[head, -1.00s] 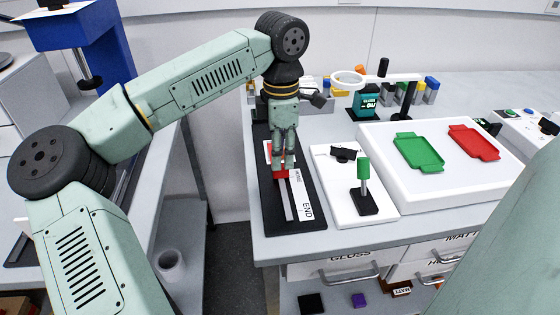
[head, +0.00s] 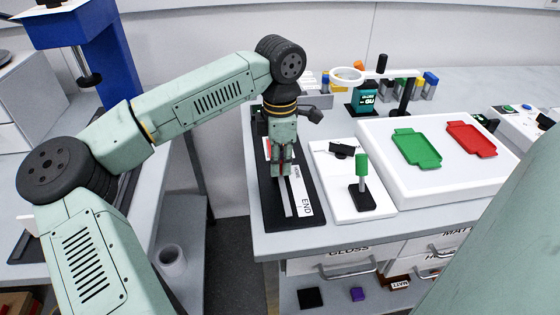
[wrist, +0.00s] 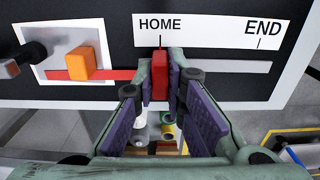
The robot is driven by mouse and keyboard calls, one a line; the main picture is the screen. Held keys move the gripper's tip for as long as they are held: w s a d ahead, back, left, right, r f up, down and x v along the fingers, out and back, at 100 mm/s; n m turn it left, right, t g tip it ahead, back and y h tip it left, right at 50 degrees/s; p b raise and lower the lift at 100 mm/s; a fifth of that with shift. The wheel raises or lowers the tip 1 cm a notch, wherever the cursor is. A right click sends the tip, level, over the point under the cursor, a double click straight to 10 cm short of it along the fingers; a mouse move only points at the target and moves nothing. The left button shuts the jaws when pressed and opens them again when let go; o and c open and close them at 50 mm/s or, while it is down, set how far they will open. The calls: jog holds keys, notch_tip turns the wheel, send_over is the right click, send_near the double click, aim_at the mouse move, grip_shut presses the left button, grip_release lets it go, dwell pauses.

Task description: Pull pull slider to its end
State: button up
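The pull slider is a black board (head: 268,205) at the left end of the bench, with a pale track (head: 288,200) running toward its END label. Its red handle (wrist: 160,75) stands below the HOME label (wrist: 163,24) in the wrist view. The END label (wrist: 263,30) is to the right, with grey track clear up to it. My gripper (head: 283,172) is down at the handle. In the wrist view its purple-padded fingers (wrist: 163,85) are on both sides of the handle, with no clear gap. The handle's lower part is hidden in the head view.
An orange block (wrist: 80,63) sits on the board's white window left of the handle. A white plate with a green-topped post (head: 362,165) stands right of the slider. A white platform (head: 455,182) holds green and red trays. The bench's front edge is close to END.

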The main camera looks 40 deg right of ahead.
aim_at(288, 211)
grip_shut()
dwell(0.3)
jog(key=shift+s+a+f+b, duration=0.1)
jog(key=shift+s+a+b, duration=0.1)
jog(key=shift+s+b, duration=0.15)
jog(key=s+a+b, duration=0.1)
jog(key=s, duration=0.1)
jog(key=s+a+b, duration=0.1)
jog(key=s+a, duration=0.1)
jog(key=s, duration=0.1)
jog(key=s+a+b, duration=0.1)
jog(key=s+b, duration=0.1)
jog(key=shift+s+a, duration=0.3)
jog(key=shift+a, duration=0.05)
jog(key=shift+s+a, duration=0.15)
jog(key=shift+s, duration=0.2)
jog(key=shift+o, duration=2.1)
grip_release()
jog(key=shift+a, duration=0.1)
jog(key=shift+o, duration=0.9)
